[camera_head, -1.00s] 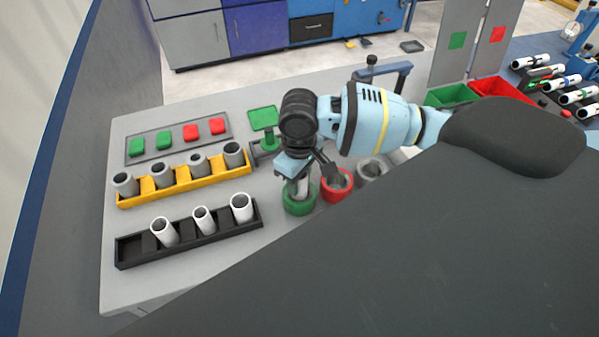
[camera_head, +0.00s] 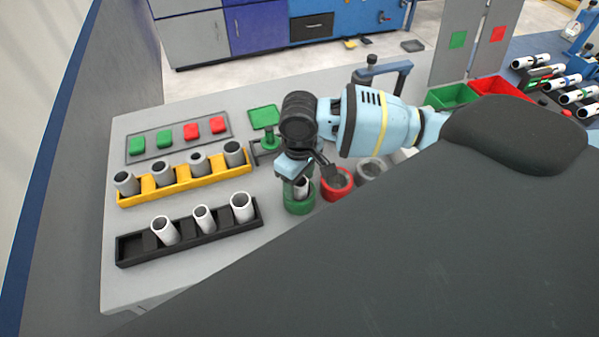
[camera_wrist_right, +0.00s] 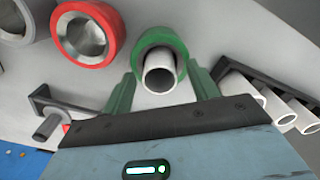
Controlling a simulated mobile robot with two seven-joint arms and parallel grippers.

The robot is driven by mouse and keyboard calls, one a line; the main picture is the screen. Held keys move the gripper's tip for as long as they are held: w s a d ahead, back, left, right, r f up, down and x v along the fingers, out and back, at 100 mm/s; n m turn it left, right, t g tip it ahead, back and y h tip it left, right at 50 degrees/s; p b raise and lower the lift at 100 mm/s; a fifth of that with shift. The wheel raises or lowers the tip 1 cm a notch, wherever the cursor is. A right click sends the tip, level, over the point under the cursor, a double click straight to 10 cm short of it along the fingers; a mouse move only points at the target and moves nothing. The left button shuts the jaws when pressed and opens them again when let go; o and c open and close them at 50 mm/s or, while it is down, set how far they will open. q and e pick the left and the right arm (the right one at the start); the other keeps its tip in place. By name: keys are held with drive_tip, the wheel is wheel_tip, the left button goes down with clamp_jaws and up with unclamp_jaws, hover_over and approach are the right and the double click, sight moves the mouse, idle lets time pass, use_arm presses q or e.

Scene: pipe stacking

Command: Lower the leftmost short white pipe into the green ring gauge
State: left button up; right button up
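The short white pipe (camera_wrist_right: 159,78) stands inside the green ring gauge (camera_wrist_right: 151,42), with its open top above the rim. In the head view the pipe (camera_head: 303,189) is partly hidden by my right gripper, and the green ring (camera_head: 299,206) sits on the grey table. My right gripper (camera_wrist_right: 162,88) is open, with one finger on each side of the pipe and a gap to it on both sides. The black rack (camera_head: 128,250) holds three white pipes, and its leftmost slot is empty. My left gripper is out of view.
A red ring (camera_head: 337,187) and a grey ring (camera_head: 372,169) stand right of the green one. A yellow rack (camera_head: 187,184) with several grey pipes lies at the left. A green square on a stand (camera_head: 264,118) is behind the gripper. Green and red bins (camera_head: 500,88) are farther right.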

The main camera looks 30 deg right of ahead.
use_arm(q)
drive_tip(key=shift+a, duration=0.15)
use_arm(e)
drive_tip(key=shift+r, duration=0.2)
wheel_tip(320, 180, up, 8)
drive_tip(key=shift+f+p, duration=0.25)
drive_tip(key=shift+p, duration=0.15)
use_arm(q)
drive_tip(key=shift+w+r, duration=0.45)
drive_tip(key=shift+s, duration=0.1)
use_arm(e)
drive_tip(key=shift+f, duration=0.1)
